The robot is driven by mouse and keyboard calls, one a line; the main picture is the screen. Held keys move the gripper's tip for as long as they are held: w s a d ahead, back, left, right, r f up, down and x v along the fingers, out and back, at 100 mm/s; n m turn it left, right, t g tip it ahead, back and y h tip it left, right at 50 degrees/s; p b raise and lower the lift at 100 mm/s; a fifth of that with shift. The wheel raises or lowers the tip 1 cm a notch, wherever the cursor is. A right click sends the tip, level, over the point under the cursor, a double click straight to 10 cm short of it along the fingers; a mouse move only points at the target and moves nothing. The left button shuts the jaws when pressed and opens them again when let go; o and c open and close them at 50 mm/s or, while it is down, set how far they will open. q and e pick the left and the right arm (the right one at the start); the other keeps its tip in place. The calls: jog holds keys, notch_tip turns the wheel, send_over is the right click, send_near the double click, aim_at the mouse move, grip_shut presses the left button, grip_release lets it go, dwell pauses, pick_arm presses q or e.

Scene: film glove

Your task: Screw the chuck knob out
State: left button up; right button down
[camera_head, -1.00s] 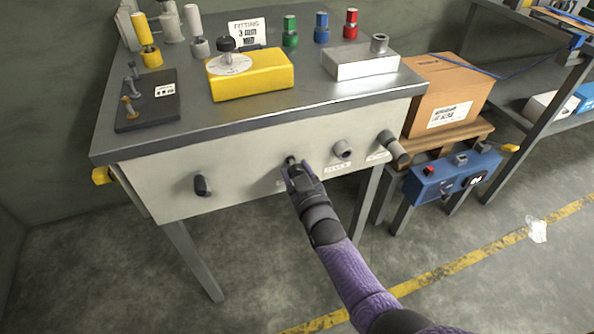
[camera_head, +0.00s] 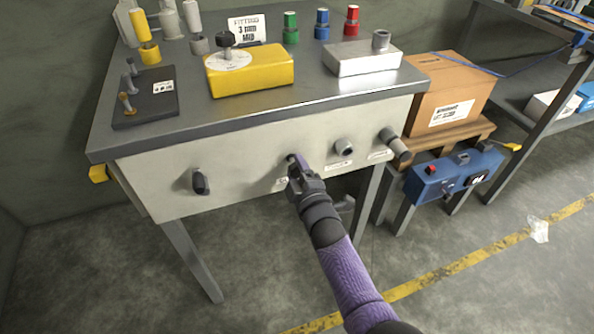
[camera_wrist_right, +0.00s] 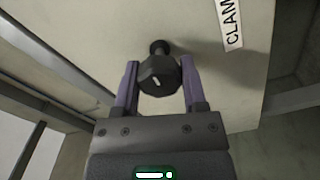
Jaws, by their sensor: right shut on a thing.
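A dark knob with a white mark on its face shows between my right gripper's fingers in the right wrist view (camera_wrist_right: 158,74), on a short dark stem out of the pale panel. In the head view my right gripper (camera_head: 297,168) is at the middle of the bench's front panel (camera_head: 245,175) and mostly hides this knob. The gripper is shut on it, one purple finger on each side. A label beside it in the wrist view, cut off by the frame, reads "CLAM" (camera_wrist_right: 231,22). My left gripper is not in view.
Another dark knob (camera_head: 200,182) is left on the panel; a grey knob (camera_head: 345,147) and a larger grey one (camera_head: 397,147) are to the right. A yellow block with a dial (camera_head: 255,76) sits on the bench. A blue box (camera_head: 452,176) is at the right.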

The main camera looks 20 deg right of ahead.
jog(key=n+b, duration=0.1)
jog(key=n, duration=0.2)
jog(key=shift+n, duration=1.3)
jog(key=shift+n+b, duration=0.45)
jog(key=shift+n, duration=0.35)
jog(key=shift+r, duration=0.1)
